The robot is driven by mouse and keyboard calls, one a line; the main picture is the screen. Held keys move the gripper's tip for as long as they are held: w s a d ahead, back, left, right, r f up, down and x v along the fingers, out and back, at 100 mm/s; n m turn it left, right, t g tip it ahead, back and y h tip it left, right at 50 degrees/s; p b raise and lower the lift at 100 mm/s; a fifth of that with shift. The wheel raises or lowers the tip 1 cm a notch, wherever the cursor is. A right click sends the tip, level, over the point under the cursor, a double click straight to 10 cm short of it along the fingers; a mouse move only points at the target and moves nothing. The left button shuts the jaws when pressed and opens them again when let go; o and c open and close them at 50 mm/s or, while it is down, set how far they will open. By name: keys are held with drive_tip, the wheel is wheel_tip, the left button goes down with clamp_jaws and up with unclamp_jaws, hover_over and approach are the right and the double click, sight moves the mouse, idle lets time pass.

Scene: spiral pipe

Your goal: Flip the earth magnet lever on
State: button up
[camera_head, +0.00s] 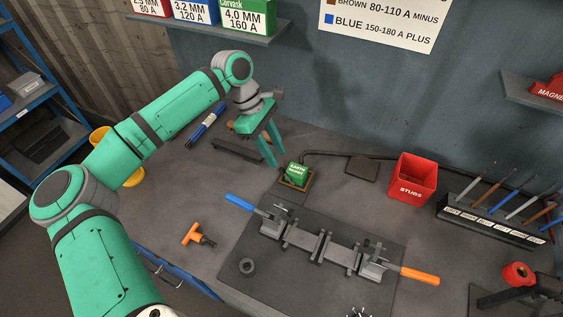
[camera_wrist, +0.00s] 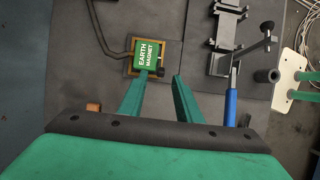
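The earth magnet (camera_head: 297,172) is a small green block with white lettering on a brown-edged base, near the middle of the bench. It also shows in the wrist view (camera_wrist: 147,53), with a cable running off to the left. A small dark piece (camera_wrist: 162,75), which looks like the lever, sticks out at the block's lower right corner. My gripper (camera_head: 275,160) has green fingers and is open and empty, just left of and behind the magnet in the head view. In the wrist view the fingertips (camera_wrist: 160,77) appear either side of the dark piece; contact cannot be told.
A clamp fixture with a blue handle (camera_head: 240,201) and an orange handle (camera_head: 420,276) lies on a dark plate in front. A red stubs bin (camera_head: 413,180) and a rod rack (camera_head: 490,222) stand to the right. An orange T-handled tool (camera_head: 192,235) lies left on clear bench.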

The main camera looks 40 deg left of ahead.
sight(282, 168)
drive_tip(key=x, duration=0.3)
drive_tip(key=shift+s+f, duration=0.15)
drive_tip(key=shift+f, duration=0.15)
drive_tip(key=shift+d+f, duration=0.3)
drive_tip(key=shift+f, duration=0.15)
clamp_jaws()
